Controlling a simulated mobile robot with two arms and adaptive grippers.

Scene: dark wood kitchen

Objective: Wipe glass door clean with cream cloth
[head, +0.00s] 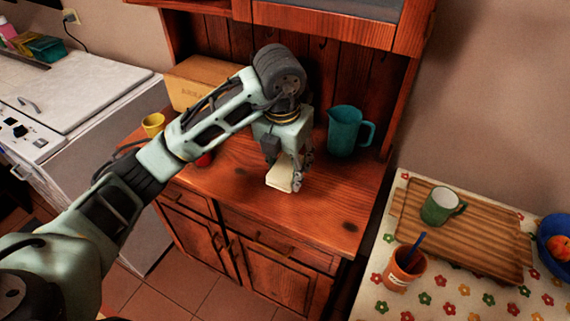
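The cream cloth (281,178) is at the counter of the wooden hutch, directly below and between the fingers of my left gripper (288,168). My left gripper points down, and one finger shows at the right edge of the cloth. The other finger is mostly hidden, so I cannot tell whether it grips the cloth. A grey pane (345,10) in a wooden frame, possibly the glass door, shows at the top of the hutch, cut off by the picture edge. My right gripper is not in view.
A teal pitcher (345,132) stands just right of my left gripper. A cardboard box (203,82) and a yellow mug (153,124) stand to the left. A red item (204,160) is partly hidden by my arm. The counter's front right is clear.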

